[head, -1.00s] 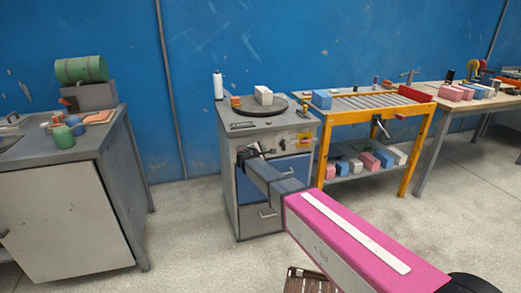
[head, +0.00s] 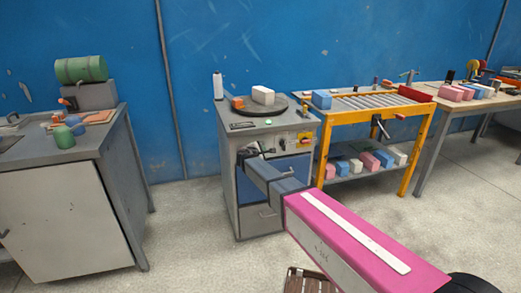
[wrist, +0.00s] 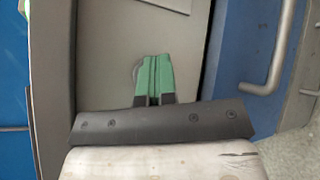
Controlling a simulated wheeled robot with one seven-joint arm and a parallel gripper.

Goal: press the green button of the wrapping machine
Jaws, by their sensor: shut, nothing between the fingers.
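The wrapping machine (head: 232,177) is a grey cabinet with a dark round turntable (head: 272,110) on top. A yellow box with a red button (head: 304,141) sits at its upper front right corner. My gripper (head: 242,157) is in front of the cabinet's left front, below the top edge, partly hidden by my own wrist. In the wrist view its green fingertips (wrist: 153,76) are shut together, empty, before a plain grey surface. I cannot tell whether they touch it.
A white block (head: 263,95) and an orange block (head: 238,103) are on the turntable, with a white roll (head: 218,86) behind. A blue drawer front with a handle (wrist: 265,80) is beside my fingers. An orange-framed roller table (head: 424,150) stands right; a grey bench (head: 60,215) stands left.

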